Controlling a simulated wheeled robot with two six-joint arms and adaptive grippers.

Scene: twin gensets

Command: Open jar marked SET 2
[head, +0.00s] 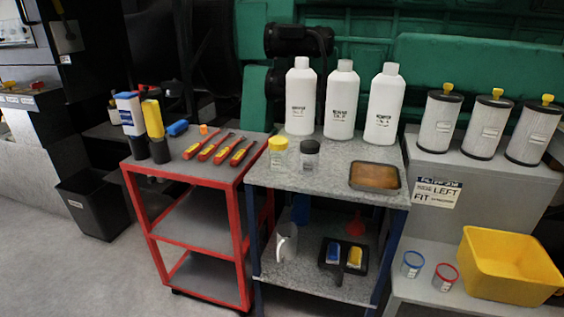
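Two small clear jars stand upright side by side on the top of the grey speckled cart (331,172). The left one is a jar with a yellow lid (278,152); the right one is a jar with a black lid (310,155). Both lids sit on their jars. Each jar seems to have a label, but the print is too small to read, so I cannot tell which is marked SET 2. Neither of my grippers shows in the head view.
Three white bottles (342,101) stand behind the jars, and a brown-filled tray (375,178) lies to their right. A red cart (186,172) with several red-and-yellow tools adjoins on the left. Filters (485,126) and a yellow bin (508,266) are at right.

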